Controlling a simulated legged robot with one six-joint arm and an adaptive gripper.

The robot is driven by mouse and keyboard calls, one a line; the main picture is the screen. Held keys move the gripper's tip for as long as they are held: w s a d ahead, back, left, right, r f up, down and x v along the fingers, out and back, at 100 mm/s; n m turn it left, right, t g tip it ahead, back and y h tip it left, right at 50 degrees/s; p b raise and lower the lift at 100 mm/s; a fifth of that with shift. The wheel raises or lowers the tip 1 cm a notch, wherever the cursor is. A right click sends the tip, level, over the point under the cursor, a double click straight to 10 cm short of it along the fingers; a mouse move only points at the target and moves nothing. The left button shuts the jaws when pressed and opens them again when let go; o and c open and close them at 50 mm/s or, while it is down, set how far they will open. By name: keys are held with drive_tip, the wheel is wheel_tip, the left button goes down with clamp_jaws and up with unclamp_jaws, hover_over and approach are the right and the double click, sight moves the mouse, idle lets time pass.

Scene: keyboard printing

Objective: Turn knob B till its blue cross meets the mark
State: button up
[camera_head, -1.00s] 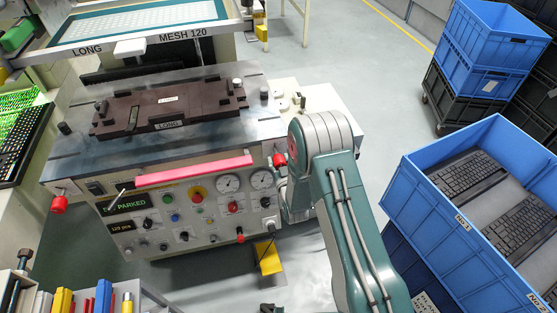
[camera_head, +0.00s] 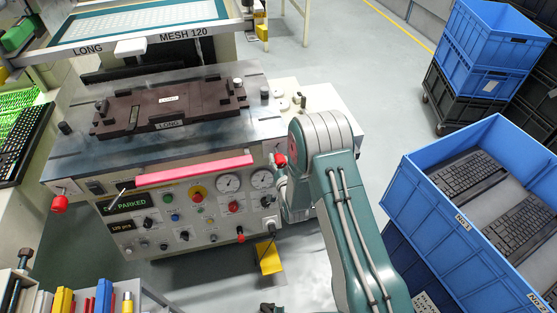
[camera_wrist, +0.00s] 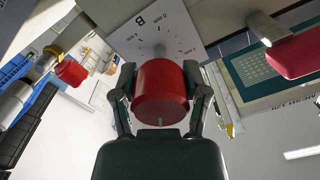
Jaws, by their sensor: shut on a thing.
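In the wrist view, the red knob (camera_wrist: 160,95) sits on a short pale shaft in front of a white dial plate (camera_wrist: 132,44) lettered B, with ticks and small figures. My gripper (camera_wrist: 159,78) has one finger on each side of the knob and is shut on it. I cannot make out a blue cross or the mark it meets; the knob's face towards the plate is hidden.
In the wrist view, another red knob (camera_wrist: 71,72) is at left and a red part (camera_wrist: 294,54) at right. The head view shows a pink bar (camera_head: 195,172) above the control panel, a brown fixture (camera_head: 205,106) on top and a blue crate (camera_head: 432,200) of keyboards at right.

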drive_tip(key=shift+w+r+m, duration=0.1)
drive_tip(key=shift+m, duration=1.5)
drive_tip(key=shift+d, duration=0.1)
drive_tip(key=o, duration=1.2)
drive_tip(key=shift+c, duration=0.2)
drive_tip(key=v, duration=1.2)
